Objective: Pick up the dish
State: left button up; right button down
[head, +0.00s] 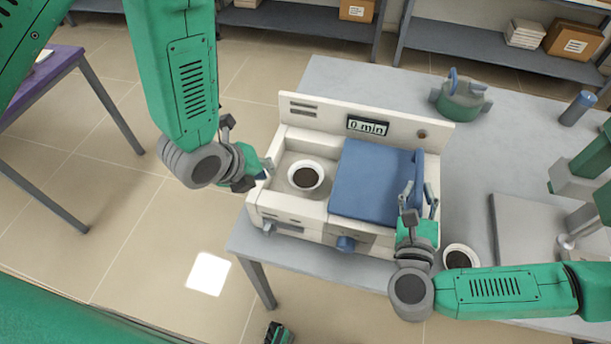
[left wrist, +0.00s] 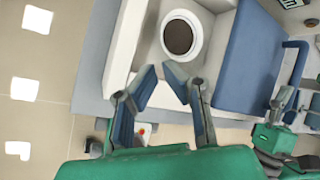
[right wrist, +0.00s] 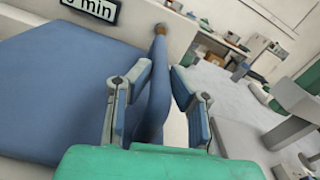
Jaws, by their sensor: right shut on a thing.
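A white round dish (head: 306,178) with dark contents sits in the open left bay of the cream furnace (head: 300,228). It also shows in the left wrist view (left wrist: 181,36), just beyond the fingertips. My left gripper (head: 267,170) is open and empty at the bay's left wall, apart from the dish. My right gripper (head: 418,195) is shut on the blue handle (right wrist: 157,85) at the right edge of the blue sliding cover (head: 370,182). The cover lies to the right of the bay. A second white dish (head: 460,254) with dark contents stands on the table behind my right arm.
The furnace display (head: 367,126) reads "0 min". A green pot-like vessel (head: 460,100) and a grey-blue cylinder (head: 578,108) stand on the grey table (head: 350,80). A grey balance-like device (head: 535,230) is at the right. The table behind the furnace is mostly clear.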

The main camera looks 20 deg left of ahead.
aim_at(294, 179)
jog(key=shift+s+d+f, duration=0.1)
jog(key=shift+s+f, duration=0.1)
jog(key=shift+f, duration=0.1)
pick_arm(q)
jog(key=shift+m, duration=0.3)
jog(key=x, duration=1.2)
jog(key=shift+d, duration=0.15)
grip_shut()
notch_tip(294, 179, up, 21)
jog(key=shift+r, duration=0.2)
dwell(0.6)
